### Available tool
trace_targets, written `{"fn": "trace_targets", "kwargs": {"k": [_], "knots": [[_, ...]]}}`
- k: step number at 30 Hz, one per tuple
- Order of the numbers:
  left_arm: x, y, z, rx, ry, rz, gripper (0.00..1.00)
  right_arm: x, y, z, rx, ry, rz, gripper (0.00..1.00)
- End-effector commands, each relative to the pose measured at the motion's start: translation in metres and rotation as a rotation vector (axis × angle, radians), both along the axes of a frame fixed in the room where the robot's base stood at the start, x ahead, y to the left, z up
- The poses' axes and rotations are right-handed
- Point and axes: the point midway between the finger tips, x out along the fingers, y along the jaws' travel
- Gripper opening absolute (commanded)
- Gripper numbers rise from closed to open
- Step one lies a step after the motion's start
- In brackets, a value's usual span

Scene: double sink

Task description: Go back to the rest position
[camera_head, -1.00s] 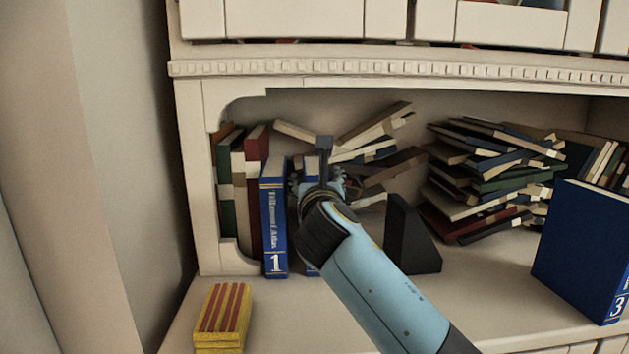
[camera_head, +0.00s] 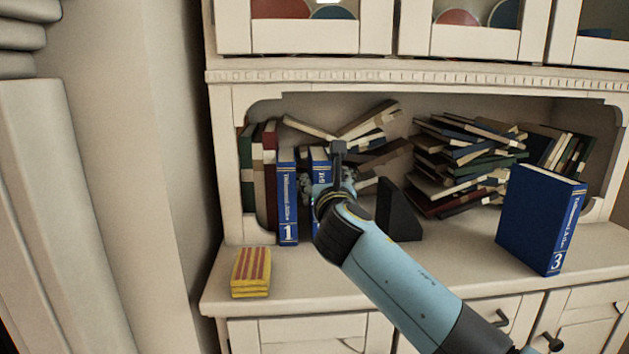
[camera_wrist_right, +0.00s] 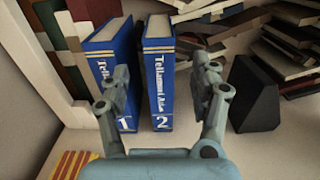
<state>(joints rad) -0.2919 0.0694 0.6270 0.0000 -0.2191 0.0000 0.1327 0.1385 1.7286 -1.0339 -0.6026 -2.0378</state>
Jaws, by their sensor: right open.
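My right gripper (camera_head: 335,178) is in the lower shelf, seen from behind in the head view. In the right wrist view its fingers (camera_wrist_right: 163,78) are open, with nothing held. Blue book 2 (camera_wrist_right: 159,75) stands upright ahead, framed between the fingers with gaps at both sides; its top also shows in the head view (camera_head: 320,160), the rest hidden by my gripper and arm. Blue book 1 (camera_head: 287,205) stands upright to its left. Blue book 3 (camera_head: 540,220) stands at the right, near the shelf front. My left gripper is not in view.
A black wedge bookend (camera_head: 400,211) stands just right of my gripper. Messy stacked books (camera_head: 460,165) fill the back. A yellow and red striped block (camera_head: 251,272) lies at the front left. The cabinet's left post (camera_head: 229,165) bounds the shelf. The front ledge (camera_head: 330,292) has free room.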

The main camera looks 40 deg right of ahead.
Motion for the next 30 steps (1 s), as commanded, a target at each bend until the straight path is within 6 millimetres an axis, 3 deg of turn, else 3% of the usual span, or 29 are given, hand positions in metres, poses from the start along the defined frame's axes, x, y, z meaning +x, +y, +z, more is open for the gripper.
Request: {"fn": "trace_targets", "kwargs": {"k": [8, 11, 14, 16, 21, 24, 30], "knots": [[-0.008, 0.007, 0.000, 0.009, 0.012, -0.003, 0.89, -0.003, 0.000, -0.002, 0.021, -0.004, -0.003, 0.63], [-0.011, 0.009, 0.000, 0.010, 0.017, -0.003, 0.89, -0.019, -0.002, -0.015, 0.171, -0.034, -0.031, 0.63], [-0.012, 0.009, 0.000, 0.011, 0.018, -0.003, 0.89, -0.056, -0.003, -0.044, 0.502, -0.103, -0.112, 0.63], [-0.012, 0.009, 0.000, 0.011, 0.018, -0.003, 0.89, -0.094, 0.001, -0.071, 0.814, -0.167, -0.214, 0.63], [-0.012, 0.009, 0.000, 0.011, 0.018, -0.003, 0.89, -0.185, 0.029, -0.123, 1.477, -0.319, -0.559, 0.63], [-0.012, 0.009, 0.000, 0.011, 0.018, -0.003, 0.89, -0.225, 0.047, -0.139, 1.702, -0.378, -0.750, 0.63], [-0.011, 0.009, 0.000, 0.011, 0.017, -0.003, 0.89, -0.286, 0.080, -0.153, 1.968, -0.466, -1.085, 0.63]]}}
